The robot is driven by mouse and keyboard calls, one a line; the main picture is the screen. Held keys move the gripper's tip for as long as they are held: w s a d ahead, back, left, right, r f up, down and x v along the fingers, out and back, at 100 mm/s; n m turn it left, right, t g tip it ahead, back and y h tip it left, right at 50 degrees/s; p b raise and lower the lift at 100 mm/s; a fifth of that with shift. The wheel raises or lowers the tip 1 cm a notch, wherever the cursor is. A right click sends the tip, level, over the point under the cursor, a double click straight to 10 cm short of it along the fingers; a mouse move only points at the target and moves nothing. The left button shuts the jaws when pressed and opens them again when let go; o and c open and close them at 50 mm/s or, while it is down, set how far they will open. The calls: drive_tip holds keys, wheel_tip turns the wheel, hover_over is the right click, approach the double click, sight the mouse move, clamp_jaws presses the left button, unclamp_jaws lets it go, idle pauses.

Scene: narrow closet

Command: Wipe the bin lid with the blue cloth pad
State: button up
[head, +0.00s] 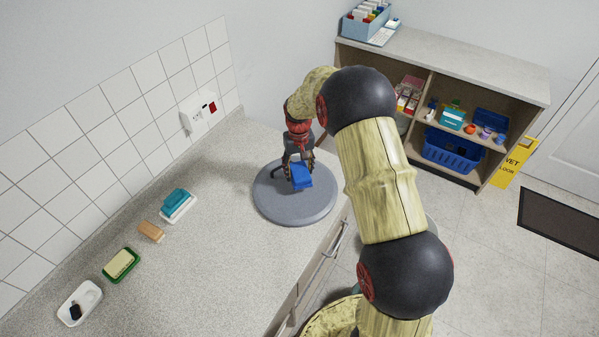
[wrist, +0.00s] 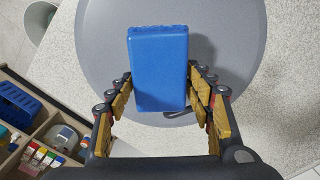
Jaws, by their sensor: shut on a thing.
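The blue cloth pad (head: 301,177) is a blue block over the round grey bin lid (head: 301,214), which lies flat on the speckled counter. My gripper (head: 297,164) points down above the lid and is shut on the pad. In the wrist view the pad (wrist: 158,65) sits between the two fingers of my gripper (wrist: 160,82), with the lid (wrist: 100,35) behind it. A shadow shows beside the pad; I cannot tell whether the pad touches the lid. A dark loop, perhaps the lid's handle, is partly hidden by the pad and gripper.
Along the tiled wall lie a teal sponge on a white dish (head: 177,205), a wooden block (head: 151,231), a green dish (head: 121,265) and a white dish (head: 79,303). A socket box (head: 199,113) is on the wall. Shelves (head: 450,68) stand beyond. The counter's near middle is clear.

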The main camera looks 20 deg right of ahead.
drive_tip(key=shift+w+r, duration=0.2)
drive_tip(key=shift+r, duration=0.3)
drive_tip(key=shift+s+r+p, duration=0.1)
drive_tip(key=shift+r+p, duration=1.05)
drive_tip(key=shift+r, duration=0.6)
